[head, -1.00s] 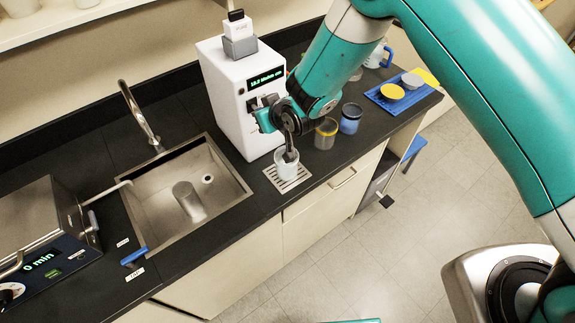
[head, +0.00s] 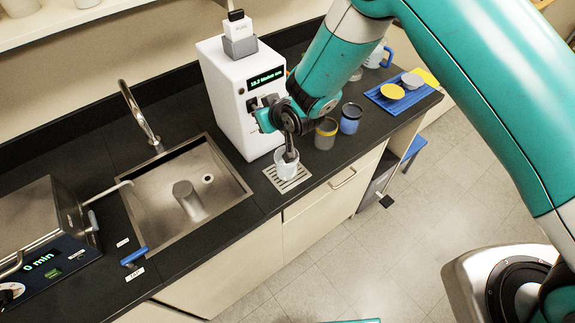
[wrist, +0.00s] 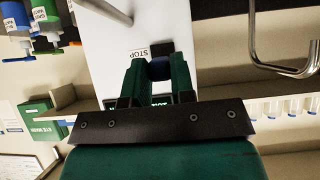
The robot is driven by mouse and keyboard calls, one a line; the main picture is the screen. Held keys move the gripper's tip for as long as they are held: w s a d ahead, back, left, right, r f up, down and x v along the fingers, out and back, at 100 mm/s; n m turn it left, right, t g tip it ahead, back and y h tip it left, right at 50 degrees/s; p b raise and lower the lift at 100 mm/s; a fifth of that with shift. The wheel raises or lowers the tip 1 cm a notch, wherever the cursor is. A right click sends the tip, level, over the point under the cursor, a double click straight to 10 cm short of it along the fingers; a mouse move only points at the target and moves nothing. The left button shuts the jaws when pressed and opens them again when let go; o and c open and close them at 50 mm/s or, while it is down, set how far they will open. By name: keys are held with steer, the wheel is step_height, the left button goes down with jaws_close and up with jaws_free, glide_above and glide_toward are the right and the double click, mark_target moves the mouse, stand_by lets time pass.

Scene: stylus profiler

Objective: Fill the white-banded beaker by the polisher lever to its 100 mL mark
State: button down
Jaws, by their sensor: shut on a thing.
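The polisher (head: 238,95) is a white box with a lit green display, standing on the dark counter. My gripper (head: 266,118) is at its front face. In the wrist view the fingers (wrist: 158,80) are closed around a dark blue piece (wrist: 160,68), which appears to be the polisher lever. A whitish, clear beaker (head: 287,166) stands upright on the drain grate (head: 289,180) below and in front of the polisher. A dark spout-like part partly covers its top. Its marks and water level are too small to read.
A sink (head: 188,190) with a tap (head: 140,115) is left of the polisher. A yellow-banded beaker (head: 326,133) and a blue beaker (head: 350,118) stand to the right. A blue tray (head: 405,100) lies farther right. A boxy device (head: 45,245) is at lower left.

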steer(key=shift+w+r, duration=0.15)
steer(key=f+b, duration=0.1)
steer(key=b, duration=0.2)
steer(key=shift+f+t, duration=0.2)
steer(key=shift+t, duration=0.2)
steer(key=shift+f+t+y+b, duration=0.3)
steer(key=shift+y+b, duration=0.1)
steer(key=shift+b, duration=0.55)
steer(key=t+y+b, duration=0.1)
steer(key=b, duration=0.3)
steer(key=shift+f, duration=0.3)
steer(key=shift+r+t+b, duration=0.3)
steer(key=shift+t, duration=0.1)
